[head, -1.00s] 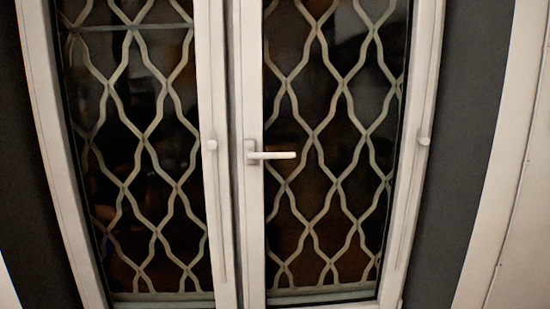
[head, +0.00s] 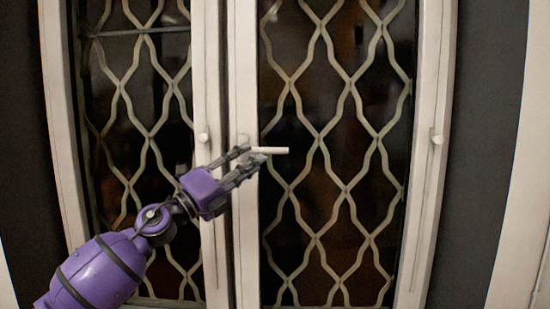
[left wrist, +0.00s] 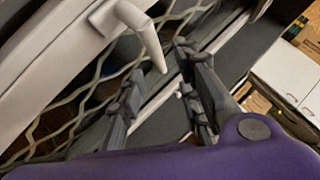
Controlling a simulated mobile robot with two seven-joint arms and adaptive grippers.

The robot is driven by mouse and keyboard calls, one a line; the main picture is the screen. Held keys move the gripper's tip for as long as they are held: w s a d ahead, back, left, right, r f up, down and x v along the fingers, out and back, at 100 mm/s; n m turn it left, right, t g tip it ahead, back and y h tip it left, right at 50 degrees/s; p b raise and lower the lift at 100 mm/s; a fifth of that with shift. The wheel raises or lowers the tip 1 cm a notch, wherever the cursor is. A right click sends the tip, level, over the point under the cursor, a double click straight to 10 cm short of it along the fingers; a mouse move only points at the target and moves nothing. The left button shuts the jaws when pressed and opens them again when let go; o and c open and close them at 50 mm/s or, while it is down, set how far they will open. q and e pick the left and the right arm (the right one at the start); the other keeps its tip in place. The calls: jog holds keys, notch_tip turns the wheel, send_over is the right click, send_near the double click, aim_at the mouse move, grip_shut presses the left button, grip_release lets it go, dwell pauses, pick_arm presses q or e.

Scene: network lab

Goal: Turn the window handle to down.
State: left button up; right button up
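The white window handle (head: 275,150) sits on the middle frame of the window and points level to the right. Its near end is partly hidden behind my gripper. My left gripper (head: 254,154) has come in from the lower left, with its dark fingers apart at the handle. In the left wrist view the handle (left wrist: 152,45) reaches down toward the gap between the two open fingers (left wrist: 158,62). I cannot tell whether either finger touches it. My right gripper is not in view.
The white window frame (head: 242,230) surrounds dark panes behind a wavy metal lattice (head: 318,135). The left wrist view also shows a white cabinet (left wrist: 285,70) and cardboard boxes (left wrist: 305,35).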

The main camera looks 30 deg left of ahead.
aim_at(265, 152)
pick_arm(q)
jog(key=p+x, duration=0.1)
jog(key=x, duration=0.5)
jog(key=shift+w+a+r, duration=0.1)
jog(key=shift+a+r, duration=0.05)
jog(key=shift+w+r, duration=0.15)
jog(key=shift+w, duration=0.4)
grip_shut()
